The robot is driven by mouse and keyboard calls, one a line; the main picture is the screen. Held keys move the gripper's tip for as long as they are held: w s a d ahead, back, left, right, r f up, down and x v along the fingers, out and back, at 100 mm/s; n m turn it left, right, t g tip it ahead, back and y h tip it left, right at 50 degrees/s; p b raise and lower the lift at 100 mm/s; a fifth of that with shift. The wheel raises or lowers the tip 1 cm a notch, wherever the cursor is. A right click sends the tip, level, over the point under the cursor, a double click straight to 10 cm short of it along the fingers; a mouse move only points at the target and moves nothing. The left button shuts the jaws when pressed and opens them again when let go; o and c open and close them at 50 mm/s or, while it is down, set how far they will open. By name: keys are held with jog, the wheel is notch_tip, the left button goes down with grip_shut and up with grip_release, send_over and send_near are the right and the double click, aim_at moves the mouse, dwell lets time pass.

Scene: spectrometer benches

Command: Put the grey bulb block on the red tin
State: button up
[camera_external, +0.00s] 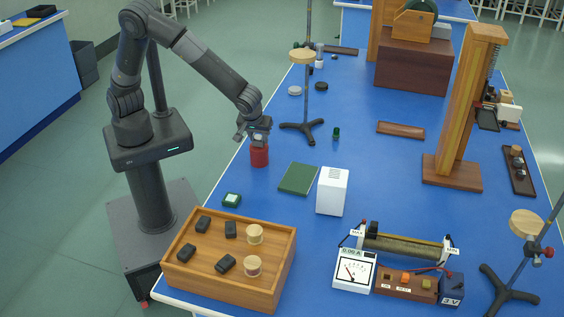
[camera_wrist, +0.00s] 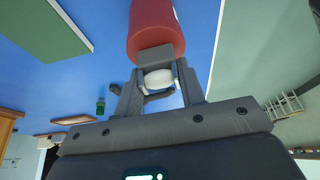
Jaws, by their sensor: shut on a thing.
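The red tin (camera_external: 259,156) stands upright near the left edge of the blue bench, and it also shows at the top of the wrist view (camera_wrist: 156,26). My gripper (camera_external: 257,138) is directly above the tin. In the wrist view, my gripper's fingers (camera_wrist: 156,72) are shut on the grey bulb block (camera_wrist: 155,57), with its pale rounded bulb (camera_wrist: 158,79) between them. The block's grey part is against the tin's top end or very close to it; I cannot tell whether they touch. In the external view the block is mostly hidden by my gripper.
A green book (camera_external: 298,178) and a white box (camera_external: 332,191) stand right of the tin. A tripod stand (camera_external: 304,128) is behind. A wooden tray (camera_external: 212,285) with dark blocks and pale cylinders is in front, near a small green-and-white item (camera_external: 231,200).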

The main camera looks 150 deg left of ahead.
jog(key=o, duration=1)
jog(key=shift+f, duration=0.1)
jog(key=v, duration=1.2)
